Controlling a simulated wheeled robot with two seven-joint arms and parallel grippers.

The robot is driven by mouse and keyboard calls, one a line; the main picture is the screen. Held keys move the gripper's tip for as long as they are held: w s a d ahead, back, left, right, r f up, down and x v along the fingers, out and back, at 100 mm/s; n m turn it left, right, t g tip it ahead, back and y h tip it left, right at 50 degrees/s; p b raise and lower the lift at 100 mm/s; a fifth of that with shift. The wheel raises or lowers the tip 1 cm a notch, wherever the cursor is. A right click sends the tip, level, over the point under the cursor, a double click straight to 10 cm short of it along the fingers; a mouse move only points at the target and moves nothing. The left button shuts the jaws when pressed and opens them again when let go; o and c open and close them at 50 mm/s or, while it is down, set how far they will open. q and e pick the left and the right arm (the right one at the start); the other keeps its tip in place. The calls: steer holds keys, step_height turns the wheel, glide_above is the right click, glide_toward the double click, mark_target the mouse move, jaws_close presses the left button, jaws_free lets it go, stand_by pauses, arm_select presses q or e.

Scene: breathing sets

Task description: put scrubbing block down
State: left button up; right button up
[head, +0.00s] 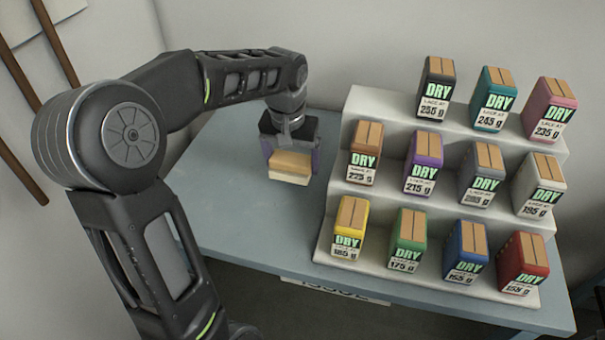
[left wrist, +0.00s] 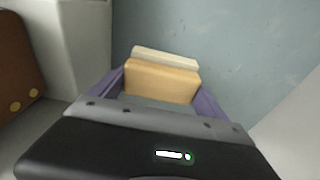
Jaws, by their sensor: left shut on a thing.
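The scrubbing block (head: 290,167) is a tan block with a pale cream layer. My left gripper (head: 290,160) is shut on it, at the left part of the blue-grey table (head: 230,215). In the left wrist view the block (left wrist: 160,80) sits between the purple fingers of the left gripper (left wrist: 162,88), its cream side facing away from the gripper. I cannot tell whether the block touches the table. My right gripper is not in view.
A white stepped rack (head: 345,180) stands right of the gripper, bearing several coloured boxes marked DRY with weights. The table around the block is clear. A wall is behind. A label (head: 335,290) hangs at the table's front edge.

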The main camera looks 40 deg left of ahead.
mark_target(293, 186)
arm_select(q)
steer(key=shift+f, duration=0.5)
steer(key=shift+f, duration=0.1)
step_height(293, 186, down, 4)
steer(key=shift+r, duration=0.2)
steer(key=shift+f, duration=0.15)
steer(key=o, duration=1.8)
steer(key=shift+o, duration=0.2)
